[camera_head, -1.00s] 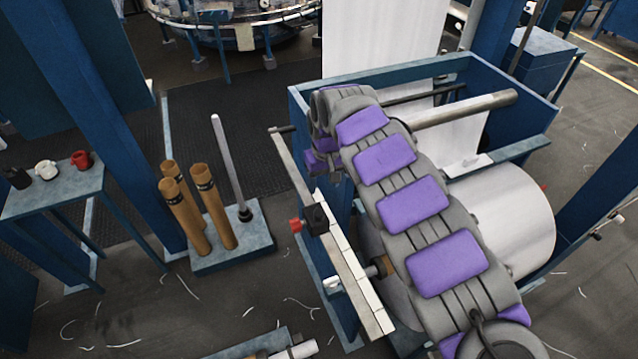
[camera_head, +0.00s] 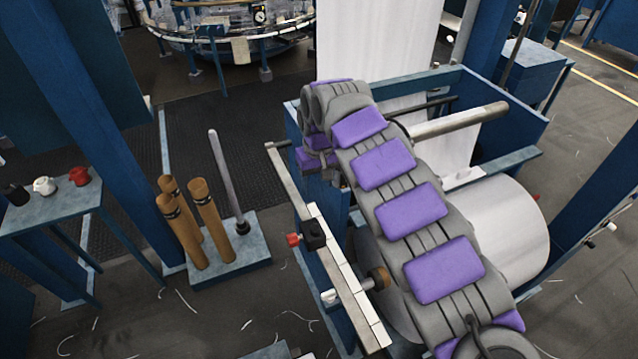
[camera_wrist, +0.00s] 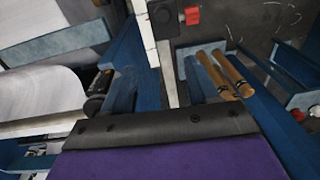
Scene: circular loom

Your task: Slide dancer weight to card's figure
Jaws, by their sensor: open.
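The dancer weight (camera_head: 313,235) is a small black block with a red knob (camera_head: 293,239) on its left side. It sits on a pale, marked beam (camera_head: 347,287) that slopes toward the lower right. The weight also shows at the top of the wrist view (camera_wrist: 164,18), with its red knob to the right. My gripper (camera_head: 318,157) hangs at the far end of my purple and grey arm, above and apart from the weight. It is open, but its fingertips are mostly hidden behind its own pads. I cannot make out a figure on any card.
A blue frame (camera_head: 530,130) with a white roll (camera_head: 515,225) stands beneath and right of my arm. A tray (camera_head: 245,260) holds brown tubes and a grey rod at left. A side table (camera_head: 60,207) carries small spools. A circular loom (camera_head: 235,35) stands behind.

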